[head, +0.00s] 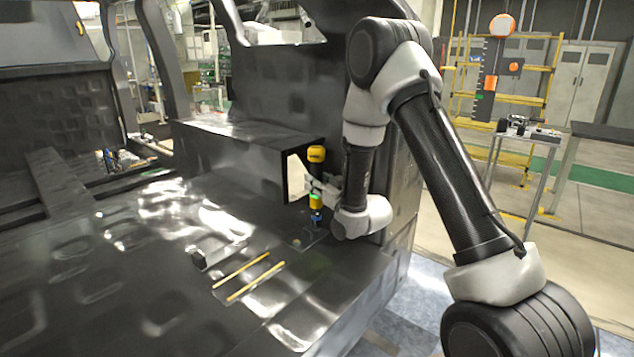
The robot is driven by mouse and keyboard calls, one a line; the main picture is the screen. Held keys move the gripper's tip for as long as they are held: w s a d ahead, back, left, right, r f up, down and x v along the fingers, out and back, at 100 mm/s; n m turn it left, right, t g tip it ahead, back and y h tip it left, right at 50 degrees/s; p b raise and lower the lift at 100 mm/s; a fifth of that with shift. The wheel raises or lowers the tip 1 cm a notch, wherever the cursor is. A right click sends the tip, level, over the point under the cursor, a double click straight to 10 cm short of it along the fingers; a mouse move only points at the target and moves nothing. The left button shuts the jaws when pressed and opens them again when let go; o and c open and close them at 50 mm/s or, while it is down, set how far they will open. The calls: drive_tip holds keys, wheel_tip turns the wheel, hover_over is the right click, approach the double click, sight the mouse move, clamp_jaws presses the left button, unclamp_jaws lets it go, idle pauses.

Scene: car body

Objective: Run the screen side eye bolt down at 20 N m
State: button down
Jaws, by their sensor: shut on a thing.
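My gripper (318,190) is shut on an upright power tool with a yellow-and-black top (316,155), a green band and a yellow section below. A blue part shows at the tool's lower end, close above the dark floor panel of the car body (150,240). A small dark plate (307,240) with a pale round spot lies on the panel just below the tool. I cannot make out the eye bolt, nor whether the tool's tip touches anything.
A dark box-shaped housing (225,150) with an open end stands left of and behind the tool. Two yellow strips (250,275) and a small dark block (208,256) are on the panel in front. A workbench (525,140) stands at the right, beyond clear floor.

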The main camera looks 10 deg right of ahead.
sight(320, 170)
drive_tip(key=shift+f, duration=0.4)
idle(1.4)
drive_tip(key=shift+r, duration=2.6)
